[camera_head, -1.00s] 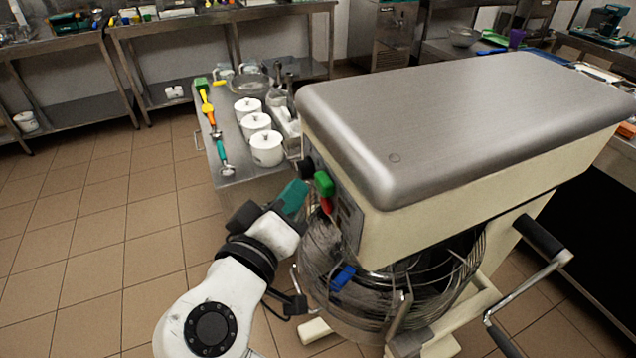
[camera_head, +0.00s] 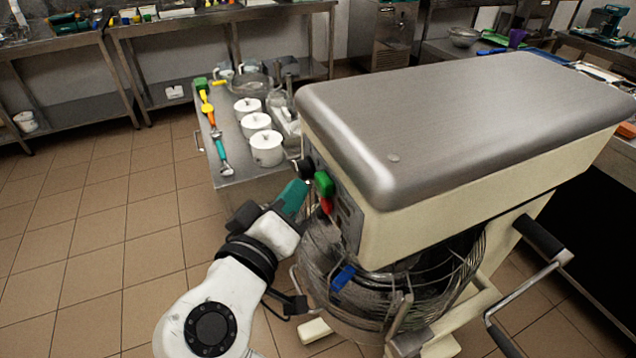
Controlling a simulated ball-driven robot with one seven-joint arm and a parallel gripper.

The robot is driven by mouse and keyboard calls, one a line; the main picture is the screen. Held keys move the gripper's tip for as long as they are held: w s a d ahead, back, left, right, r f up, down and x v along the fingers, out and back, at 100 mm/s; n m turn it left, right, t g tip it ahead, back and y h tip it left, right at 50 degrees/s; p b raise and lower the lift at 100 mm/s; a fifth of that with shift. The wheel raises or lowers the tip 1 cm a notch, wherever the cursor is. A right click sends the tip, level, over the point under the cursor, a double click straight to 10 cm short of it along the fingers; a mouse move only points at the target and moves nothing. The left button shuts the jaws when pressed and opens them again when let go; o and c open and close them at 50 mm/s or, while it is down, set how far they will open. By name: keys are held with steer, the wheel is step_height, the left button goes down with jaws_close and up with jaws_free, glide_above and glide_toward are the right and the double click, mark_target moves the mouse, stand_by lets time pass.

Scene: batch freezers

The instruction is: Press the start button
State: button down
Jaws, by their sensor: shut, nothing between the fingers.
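A large cream mixer with a brushed metal top (camera_head: 470,110) stands at the centre right. On its left front face is a green button (camera_head: 324,184), with a red button (camera_head: 326,205) just below it and a black knob (camera_head: 304,167) to its upper left. My gripper (camera_head: 303,188) is shut and empty, with its teal end just left of the green button. Whether it touches the button cannot be told from this view. The fingertips are small and partly merged with the dark panel.
A wire-guarded bowl (camera_head: 345,270) sits below the mixer head. A lever handle (camera_head: 540,270) juts out at the right. Behind, a metal cart (camera_head: 235,165) carries white canisters (camera_head: 266,148) and colourful scoops (camera_head: 208,108). The tiled floor (camera_head: 100,230) at left is clear.

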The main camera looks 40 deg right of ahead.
steer(key=shift+d, duration=0.1)
steer(key=shift+s+d, duration=0.15)
steer(key=shift+d, duration=0.15)
